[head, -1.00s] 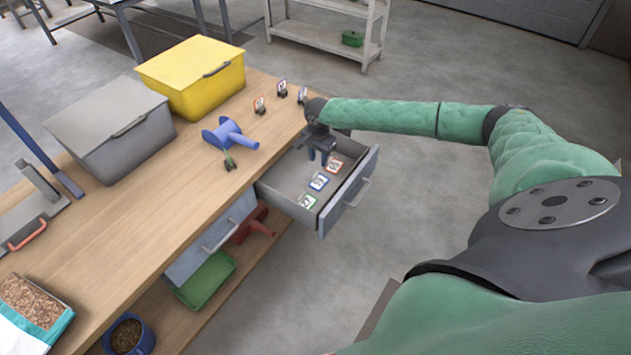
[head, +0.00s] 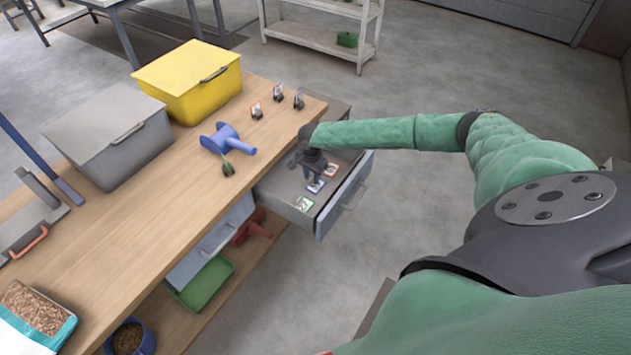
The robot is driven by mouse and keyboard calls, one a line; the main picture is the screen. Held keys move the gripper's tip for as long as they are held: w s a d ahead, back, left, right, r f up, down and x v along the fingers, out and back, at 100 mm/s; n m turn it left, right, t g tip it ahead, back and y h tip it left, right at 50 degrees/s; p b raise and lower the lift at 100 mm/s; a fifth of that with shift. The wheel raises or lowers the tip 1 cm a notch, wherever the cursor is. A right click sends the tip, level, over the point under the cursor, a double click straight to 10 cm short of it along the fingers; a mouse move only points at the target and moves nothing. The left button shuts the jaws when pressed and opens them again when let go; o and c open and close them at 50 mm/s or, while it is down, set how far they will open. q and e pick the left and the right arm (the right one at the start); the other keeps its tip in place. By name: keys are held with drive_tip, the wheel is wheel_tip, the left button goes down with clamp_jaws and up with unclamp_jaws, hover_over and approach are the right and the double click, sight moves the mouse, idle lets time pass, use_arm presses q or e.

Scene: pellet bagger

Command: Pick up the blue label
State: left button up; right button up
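The blue label (head: 316,187) lies in the open drawer (head: 278,197), between a green label (head: 304,204) and an orange-red label (head: 331,170). My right gripper (head: 312,178) points down into the drawer, right at the far edge of the blue label. Its fingertips overlap the label in this view, so I cannot tell whether they touch it or how far apart they are. My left gripper is not in view.
The open drawer's front panel (head: 346,197) stands out from the workbench. A green tray (head: 208,282) sits below.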

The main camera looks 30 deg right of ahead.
drive_tip(key=shift+f, duration=0.25)
clamp_jaws()
drive_tip(key=shift+r, duration=0.1)
